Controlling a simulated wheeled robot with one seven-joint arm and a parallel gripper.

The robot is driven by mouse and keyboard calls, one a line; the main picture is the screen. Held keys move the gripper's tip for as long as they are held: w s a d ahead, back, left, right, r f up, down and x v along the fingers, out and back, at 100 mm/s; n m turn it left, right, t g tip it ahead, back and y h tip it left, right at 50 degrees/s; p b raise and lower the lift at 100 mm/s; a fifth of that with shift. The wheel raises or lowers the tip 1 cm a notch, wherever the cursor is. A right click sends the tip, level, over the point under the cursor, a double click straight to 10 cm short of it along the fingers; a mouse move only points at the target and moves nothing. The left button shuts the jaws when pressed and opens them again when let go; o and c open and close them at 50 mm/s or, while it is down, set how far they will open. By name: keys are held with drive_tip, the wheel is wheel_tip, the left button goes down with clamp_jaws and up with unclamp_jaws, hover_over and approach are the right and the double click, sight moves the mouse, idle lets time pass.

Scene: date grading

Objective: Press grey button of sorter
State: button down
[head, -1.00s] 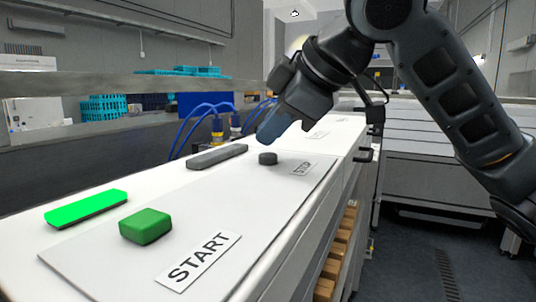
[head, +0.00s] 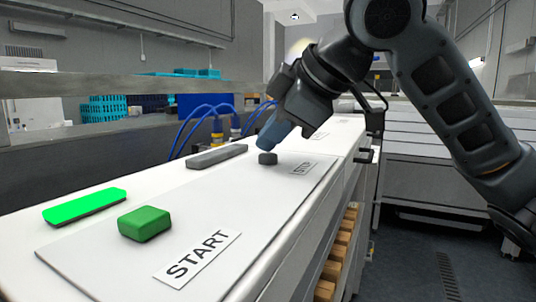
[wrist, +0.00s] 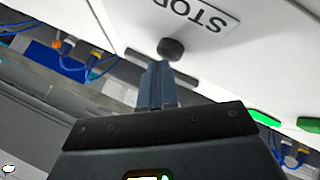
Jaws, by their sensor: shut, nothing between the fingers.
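The grey button (head: 268,158) is a small dark grey knob on the white sorter panel (head: 215,205), beside the STOP label (head: 306,168). My gripper (head: 264,146) is shut and tilted down, with its blue-grey fingertips right at the button's top edge. In the wrist view the shut fingers (wrist: 158,72) point at the grey button (wrist: 170,48), with their tips just short of it or touching it; I cannot tell which. Nothing is held.
A green button (head: 145,223) with a START label (head: 198,257) is nearer on the panel. A lit green bar (head: 84,206) and a grey bar (head: 217,156) lie along its left side. Blue cables (head: 200,112) rise behind the panel.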

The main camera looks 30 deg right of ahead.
sight(272, 155)
drive_tip(key=shift+f, duration=0.25)
drive_tip(key=shift+r, duration=0.1)
idle(0.4)
drive_tip(key=shift+r+p, duration=0.65)
drive_tip(key=shift+r, duration=0.15)
wheel_tip(272, 155, up, 3)
drive_tip(key=p, duration=0.2)
drive_tip(key=shift+p, duration=0.3)
drive_tip(key=shift+r+p, duration=0.35)
drive_tip(key=shift+r, duration=0.65)
drive_tip(key=shift+d, duration=0.15)
